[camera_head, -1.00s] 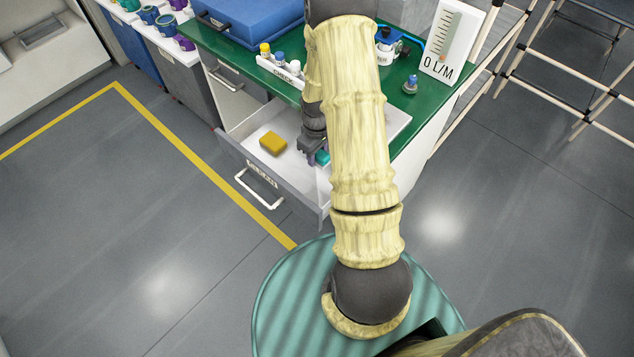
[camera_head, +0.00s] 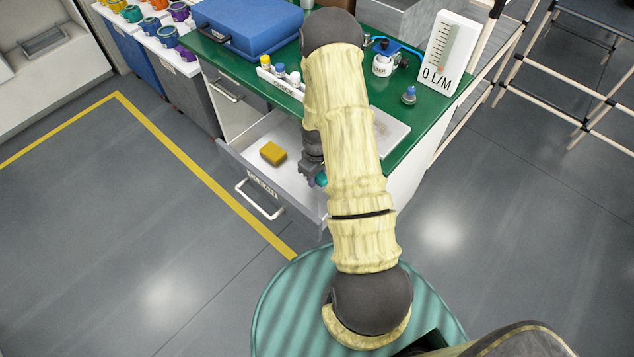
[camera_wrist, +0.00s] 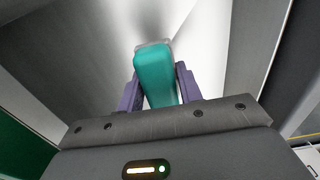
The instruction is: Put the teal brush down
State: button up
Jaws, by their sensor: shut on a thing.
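The teal brush (camera_wrist: 155,78) is between the two purple fingers of my gripper (camera_wrist: 157,92) in the wrist view, and the fingers are shut on it. In the head view a small teal part of the brush (camera_head: 321,180) shows beside my gripper (camera_head: 312,176), at the right side of the open drawer (camera_head: 262,150). My arm hides the rest of it. A pale drawer surface lies beyond the brush in the wrist view. I cannot tell whether the brush touches the drawer floor.
A yellow block (camera_head: 273,153) lies in the drawer, left of my gripper. The green bench top (camera_head: 432,100) above holds a blue case (camera_head: 247,24), a rack of small bottles (camera_head: 281,78) and a flow gauge board (camera_head: 449,55). The drawer's left part is clear around the block.

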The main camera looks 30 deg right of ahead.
aim_at(317, 184)
notch_tip(317, 184, down, 4)
jog(key=shift+f, duration=0.1)
dwell(0.4)
jog(key=shift+f, duration=0.3)
jog(key=o, duration=1)
jog(key=shift+s, duration=0.15)
